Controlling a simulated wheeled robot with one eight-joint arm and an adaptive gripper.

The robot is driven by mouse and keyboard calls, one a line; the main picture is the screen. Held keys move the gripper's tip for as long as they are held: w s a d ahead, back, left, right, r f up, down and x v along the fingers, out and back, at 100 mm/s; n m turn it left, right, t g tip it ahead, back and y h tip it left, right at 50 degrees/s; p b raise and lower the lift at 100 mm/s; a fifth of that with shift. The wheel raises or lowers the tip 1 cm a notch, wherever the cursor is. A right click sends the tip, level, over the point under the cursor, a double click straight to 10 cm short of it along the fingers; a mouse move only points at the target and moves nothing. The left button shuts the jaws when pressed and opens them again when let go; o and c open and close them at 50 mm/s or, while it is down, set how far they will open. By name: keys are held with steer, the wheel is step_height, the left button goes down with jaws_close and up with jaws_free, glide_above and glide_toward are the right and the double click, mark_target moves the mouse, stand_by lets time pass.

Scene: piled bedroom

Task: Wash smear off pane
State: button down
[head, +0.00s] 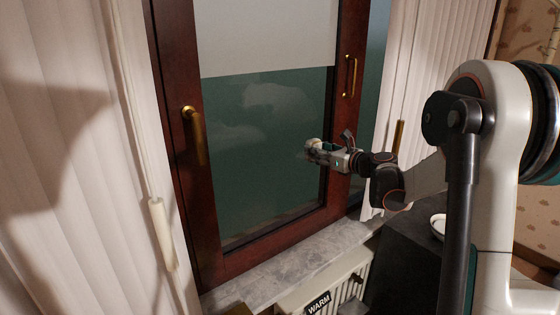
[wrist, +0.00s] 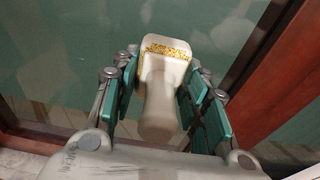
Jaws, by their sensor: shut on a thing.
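The window pane (head: 265,170) is dark green glass in a red-brown wooden frame. Two pale cloudy patches show on it, an upper one (head: 272,97) and a lower, fainter one (head: 232,138). I cannot tell smear from reflection. My gripper (head: 312,150) is in front of the pane's right part, right of and below the upper patch. It is shut on a cream-coloured handled tool (wrist: 165,100) with a yellow speckled strip (wrist: 168,51) near its far end. In the wrist view the tool's head points at the pane; I cannot tell whether it touches.
A pale blind (head: 265,35) covers the pane's top. Brass handles are on the left (head: 195,135) and right (head: 349,76) of the frame. Below are a grey stone sill (head: 290,262) and a radiator with a "WARM" sign (head: 318,303). Curtains hang on both sides. A dark cabinet (head: 400,255) stands at right.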

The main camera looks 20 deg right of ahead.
steer(key=shift+f+v, duration=0.2)
steer(key=shift+v, duration=1.05)
steer(key=shift+f+v, duration=0.2)
steer(key=shift+v, duration=1.05)
